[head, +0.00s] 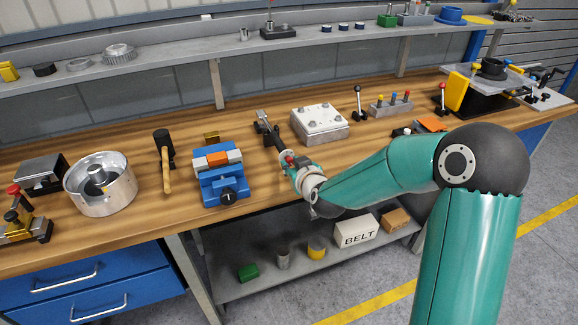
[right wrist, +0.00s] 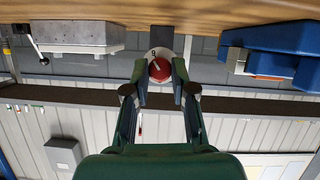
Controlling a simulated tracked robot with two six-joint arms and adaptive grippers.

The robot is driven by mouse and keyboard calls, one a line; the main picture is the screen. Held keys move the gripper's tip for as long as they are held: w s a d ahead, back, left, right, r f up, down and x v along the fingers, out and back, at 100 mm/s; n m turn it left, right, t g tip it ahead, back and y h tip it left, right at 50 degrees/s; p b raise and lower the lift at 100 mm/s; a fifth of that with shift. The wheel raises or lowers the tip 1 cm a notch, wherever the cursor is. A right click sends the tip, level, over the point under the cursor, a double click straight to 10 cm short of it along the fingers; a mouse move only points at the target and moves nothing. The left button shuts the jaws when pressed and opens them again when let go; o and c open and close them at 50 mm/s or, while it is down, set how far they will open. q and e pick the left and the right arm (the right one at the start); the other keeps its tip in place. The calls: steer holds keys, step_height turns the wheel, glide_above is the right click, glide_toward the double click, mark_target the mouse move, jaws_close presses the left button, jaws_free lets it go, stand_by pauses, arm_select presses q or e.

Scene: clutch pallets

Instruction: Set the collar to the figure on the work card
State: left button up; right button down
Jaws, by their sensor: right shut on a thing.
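In the right wrist view, my right gripper (right wrist: 160,72) is shut on a round red-faced collar (right wrist: 159,69) with a pale rim. A small dark figure shows on the rim, too small to read surely. A dark block (right wrist: 161,38) stands behind the collar. In the head view, my right gripper (head: 277,138) reaches in from the right to a small dark fixture (head: 263,117) between the blue vise and the grey cover block; the collar is hard to make out there. I cannot identify a work card in either view. My left gripper is not in view.
A blue vise (head: 222,182) stands left of my gripper, and a bolted grey block (head: 319,123) right of it. A hammer (head: 164,160) and a metal bowl (head: 100,184) lie further left. Levers (head: 358,102) stand at the right. The front bench edge near the gripper is clear.

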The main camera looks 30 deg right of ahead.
steer(key=n, duration=0.1)
steer(key=n+h, duration=0.1)
steer(key=shift+a+n+h+p, duration=0.2)
steer(key=shift+n+h+p, duration=0.1)
steer(key=shift+p, duration=0.1)
steer(key=shift+w+a+f+n+h, duration=0.1)
steer(key=shift+n+h, duration=0.5)
steer(key=shift+n, duration=0.3)
steer(key=shift+f+n+h, duration=0.1)
steer(key=shift+n+h, duration=0.5)
steer(key=shift+n, duration=0.3)
steer(key=c, duration=1)
jaws_free()
steer(key=shift+o, duration=0.2)
steer(key=v, duration=0.7)
steer(key=shift+s, duration=0.25)
